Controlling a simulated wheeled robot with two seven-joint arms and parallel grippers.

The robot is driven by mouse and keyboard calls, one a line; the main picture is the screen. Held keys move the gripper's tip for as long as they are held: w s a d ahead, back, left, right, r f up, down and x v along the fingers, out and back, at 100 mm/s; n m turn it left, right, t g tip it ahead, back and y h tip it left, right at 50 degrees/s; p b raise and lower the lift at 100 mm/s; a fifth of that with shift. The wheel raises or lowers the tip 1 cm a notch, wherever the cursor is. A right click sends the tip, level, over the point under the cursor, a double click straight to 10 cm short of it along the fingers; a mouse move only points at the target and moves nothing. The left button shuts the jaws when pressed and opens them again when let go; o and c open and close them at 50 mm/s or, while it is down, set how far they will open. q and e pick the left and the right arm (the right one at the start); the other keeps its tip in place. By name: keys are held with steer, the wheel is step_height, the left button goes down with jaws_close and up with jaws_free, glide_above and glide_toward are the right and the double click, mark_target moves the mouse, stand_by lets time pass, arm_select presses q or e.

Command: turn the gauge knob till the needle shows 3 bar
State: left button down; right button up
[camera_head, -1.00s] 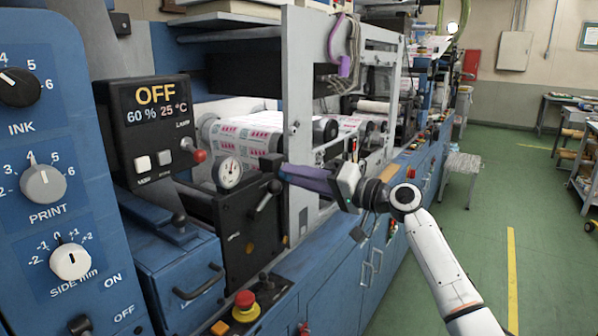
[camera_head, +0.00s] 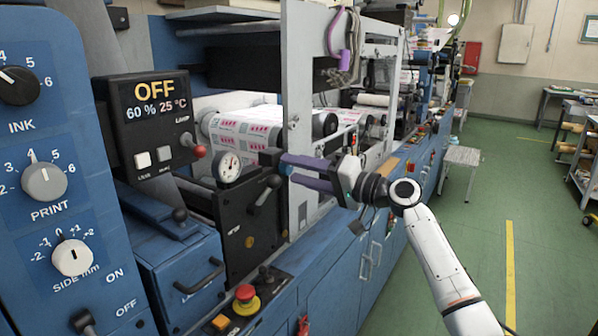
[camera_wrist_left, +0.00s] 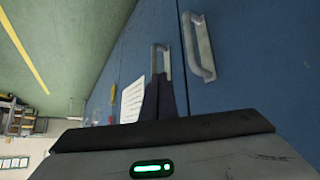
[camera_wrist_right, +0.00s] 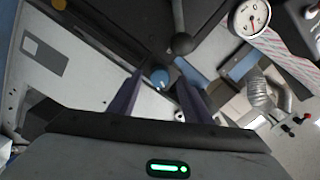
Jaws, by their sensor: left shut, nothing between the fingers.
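The round pressure gauge (camera_head: 230,168) has a white dial and sits on top of the black panel; its needle is too small to read surely. It also shows at the top right of the right wrist view (camera_wrist_right: 249,18). A small blue knob (camera_head: 274,181) sits on the black unit right of the gauge. My right gripper (camera_head: 287,168) is open, its purple fingertips just right of the knob. In the right wrist view the blue knob (camera_wrist_right: 160,78) appears between the fingertips, apparently beyond them. My left gripper (camera_wrist_left: 160,85) is shut and empty, before blue cabinet doors.
A black ball-ended lever (camera_head: 264,196) stands close below the knob. A grey upright frame (camera_head: 298,110) is close behind my right fingers. A red emergency button (camera_head: 245,293) sits lower on the machine. Metal door handles (camera_wrist_left: 198,46) are near my left gripper.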

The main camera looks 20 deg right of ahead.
steer(key=shift+s+d+f, duration=0.1)
steer(key=shift+s+d, duration=0.15)
steer(key=shift+s, duration=0.05)
steer(key=b+v, duration=0.1)
steer(key=v, duration=0.8)
steer(key=shift+s+b, duration=0.25)
steer(key=shift+b, duration=0.05)
steer(key=shift+d, duration=0.15)
steer(key=s+a+f+n+g+h, duration=0.15)
steer(key=s+f, duration=0.25)
steer(key=f, duration=0.7)
steer(key=s+a+f+g+h, duration=0.1)
steer(key=s+a+f+h, duration=0.15)
steer(key=f, duration=0.85)
steer(key=s+a+f+g+h, duration=0.15)
steer(key=s+f, duration=0.25)
steer(key=f, duration=0.8)
steer(key=s+a+f+n+h, duration=0.1)
steer(key=s+f, duration=0.3)
steer(key=s, duration=0.4)
steer(key=s+a+f+n+g+h, duration=0.1)
steer(key=s+a+f+n, duration=0.1)
steer(key=s+f, duration=0.3)
steer(key=s+a+f+n+h, duration=0.1)
steer(key=s+a+f, duration=0.3)
steer(key=s, duration=0.7)
steer(key=shift+s+f+n+g, duration=0.15)
steer(key=shift+s+n+g, duration=0.2)
steer(key=shift+n, duration=0.2)
